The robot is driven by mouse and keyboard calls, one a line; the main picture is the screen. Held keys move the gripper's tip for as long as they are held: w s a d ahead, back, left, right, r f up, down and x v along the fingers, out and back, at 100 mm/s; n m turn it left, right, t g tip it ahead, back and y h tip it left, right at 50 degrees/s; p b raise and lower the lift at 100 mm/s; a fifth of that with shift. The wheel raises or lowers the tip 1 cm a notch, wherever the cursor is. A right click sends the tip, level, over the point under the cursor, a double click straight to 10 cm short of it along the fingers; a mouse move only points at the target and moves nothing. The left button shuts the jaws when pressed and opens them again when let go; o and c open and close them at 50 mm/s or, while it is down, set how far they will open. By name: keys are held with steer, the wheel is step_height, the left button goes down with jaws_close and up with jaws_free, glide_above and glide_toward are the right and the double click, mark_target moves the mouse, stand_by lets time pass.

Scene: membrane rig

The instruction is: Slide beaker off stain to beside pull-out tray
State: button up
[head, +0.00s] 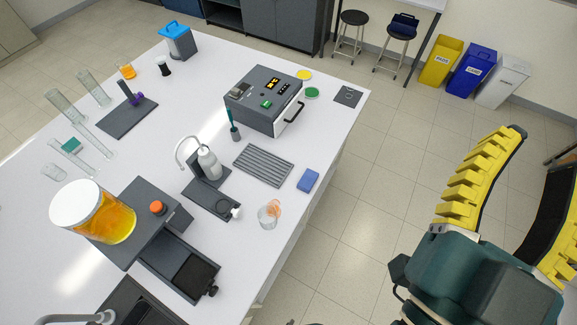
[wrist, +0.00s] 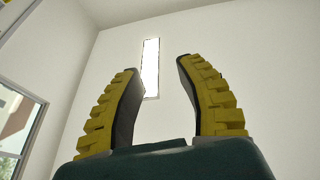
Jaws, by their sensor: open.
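A small clear glass beaker (head: 265,218) stands near the front right edge of the white table. An orange stain (head: 274,208) shows at its upper right side; how far the beaker covers it I cannot tell. The dark pull-out tray (head: 183,272) extends from the grey unit under the big orange vessel, to the lower left of the beaker. My gripper (head: 540,200) is at the right of the head view, off the table and far from the beaker. Its yellow fingers are apart and empty. In the wrist view my gripper (wrist: 160,85) points at a bare wall and window.
A blue sponge (head: 308,180) and a grey ribbed rack (head: 263,165) lie behind the beaker. A wash bottle (head: 208,162) stands on a dark stand to its left. The white table (head: 245,262) is clear between the beaker and the tray. A knob (head: 211,291) sticks out from the tray's end.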

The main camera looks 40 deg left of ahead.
steer(key=w+a+f+n+g+y+b, duration=0.1)
steer(key=w+a+f+g+b, duration=0.2)
steer(key=w+a+f, duration=0.45)
steer(key=w+a+f+n+g+y+b, duration=0.1)
steer(key=w+a+f+g+y+b, duration=0.25)
steer(key=f, duration=0.75)
steer(key=w+a+f+n+g+b, duration=0.2)
steer(key=w+a+f+g, duration=0.1)
steer(key=a+f, duration=0.5)
steer(key=s+a+f+n+g+b, duration=0.1)
steer(key=s+a+f+g+b, duration=0.15)
steer(key=a+f, duration=0.5)
steer(key=s+a+f+n+g+b, duration=0.1)
steer(key=a+f+g+b, duration=0.25)
steer(key=f, duration=0.75)
steer(key=s+a+f+n+g+h+b, duration=0.1)
steer(key=s+a+f+g+h, duration=0.1)
steer(key=s+f, duration=0.3)
steer(key=s+a+f+n+g+h+b, duration=0.1)
steer(key=s+a+f+g+h+b, duration=0.1)
steer(key=s+a+f+g, duration=0.2)
step_height(320, 180, down, 2)
steer(key=shift+s+a+f+b, duration=0.1)
steer(key=shift+s+a+b, duration=0.2)
steer(key=shift+s+a, duration=0.3)
